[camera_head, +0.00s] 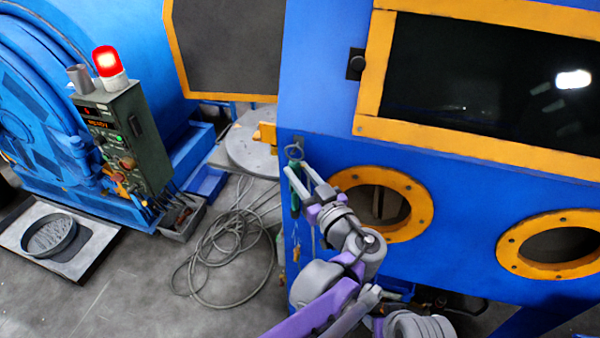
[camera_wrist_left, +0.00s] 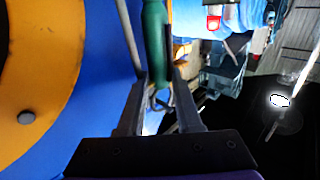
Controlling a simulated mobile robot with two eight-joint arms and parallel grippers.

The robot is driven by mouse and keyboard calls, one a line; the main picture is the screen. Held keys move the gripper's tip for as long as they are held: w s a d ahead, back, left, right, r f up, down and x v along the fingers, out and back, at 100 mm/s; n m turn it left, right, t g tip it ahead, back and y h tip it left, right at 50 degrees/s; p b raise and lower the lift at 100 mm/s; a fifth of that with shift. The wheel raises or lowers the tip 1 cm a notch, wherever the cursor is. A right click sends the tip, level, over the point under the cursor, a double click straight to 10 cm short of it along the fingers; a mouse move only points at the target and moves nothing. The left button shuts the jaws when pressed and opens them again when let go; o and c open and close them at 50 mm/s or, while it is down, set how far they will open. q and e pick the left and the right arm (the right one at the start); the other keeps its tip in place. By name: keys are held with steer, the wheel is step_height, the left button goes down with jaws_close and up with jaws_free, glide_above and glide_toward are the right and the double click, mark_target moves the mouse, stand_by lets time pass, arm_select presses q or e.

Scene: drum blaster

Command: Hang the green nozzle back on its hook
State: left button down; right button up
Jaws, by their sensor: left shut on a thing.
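The green nozzle (camera_head: 294,177) is upright at the left front edge of the blue cabinet. My left gripper (camera_head: 299,170) is shut on it, with its fingers partly covering it. In the left wrist view the green nozzle (camera_wrist_left: 155,40) runs between the two fingers of the gripper (camera_wrist_left: 160,85). A metal ring or hook (camera_head: 293,152) shows on the cabinet edge just above the nozzle. I cannot tell whether the nozzle touches it. My right gripper is not in view.
The blue cabinet (camera_head: 450,165) has two orange-rimmed glove ports, the nearer (camera_head: 424,212) close beside my left gripper. A coiled hose (camera_head: 205,265) lies on the floor. A green control box (camera_head: 140,140) with a red lamp stands at left. Open floor lies in the lower left.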

arm_select(q)
steer(key=c, duration=0.5)
jaws_free()
steer(key=shift+s, duration=0.1)
